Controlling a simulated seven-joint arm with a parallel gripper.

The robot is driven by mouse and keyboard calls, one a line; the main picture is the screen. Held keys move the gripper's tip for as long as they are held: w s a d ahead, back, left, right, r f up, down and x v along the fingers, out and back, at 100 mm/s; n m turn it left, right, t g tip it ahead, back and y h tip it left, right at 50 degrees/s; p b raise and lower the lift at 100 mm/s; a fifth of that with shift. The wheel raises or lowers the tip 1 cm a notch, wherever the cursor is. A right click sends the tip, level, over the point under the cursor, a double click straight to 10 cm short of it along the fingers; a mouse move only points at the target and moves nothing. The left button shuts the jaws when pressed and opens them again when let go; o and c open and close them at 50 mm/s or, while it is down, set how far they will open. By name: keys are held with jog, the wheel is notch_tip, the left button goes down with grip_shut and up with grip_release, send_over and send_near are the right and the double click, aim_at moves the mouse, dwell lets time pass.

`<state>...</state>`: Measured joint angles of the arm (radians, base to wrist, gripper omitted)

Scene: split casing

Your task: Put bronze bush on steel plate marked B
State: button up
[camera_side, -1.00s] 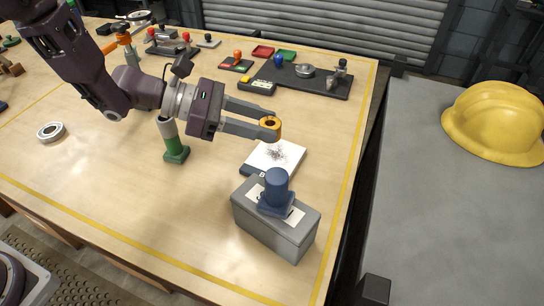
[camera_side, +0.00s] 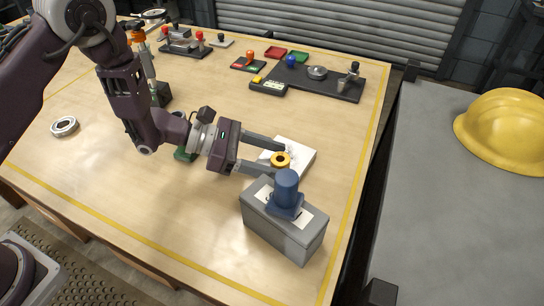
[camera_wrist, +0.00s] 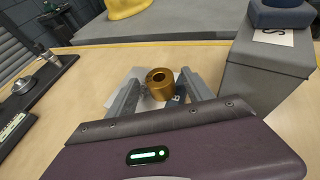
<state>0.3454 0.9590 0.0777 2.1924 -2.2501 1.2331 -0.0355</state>
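The bronze bush (camera_side: 280,160) is a short golden ring with a dark hole, upright over the white-topped plate (camera_side: 303,154). It appears to rest on the plate, though its underside is hidden. In the wrist view the bush (camera_wrist: 159,86) stands between my two fingers with a gap on each side. My gripper (camera_side: 278,158) is low over the plate, its fingers open around the bush. The plate also shows in the wrist view (camera_wrist: 128,74), partly hidden by the fingers.
A grey box (camera_side: 284,229) with a blue knob-like piece (camera_side: 287,187) on top stands close to the lower finger. A dark tray (camera_side: 315,82) with small items lies further back. A steel ring (camera_side: 65,126) lies at the left. The middle of the bench is fairly clear.

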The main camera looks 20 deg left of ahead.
aim_at(272, 158)
jog(key=v, duration=0.5)
notch_tip(272, 158, up, 7)
dwell(0.3)
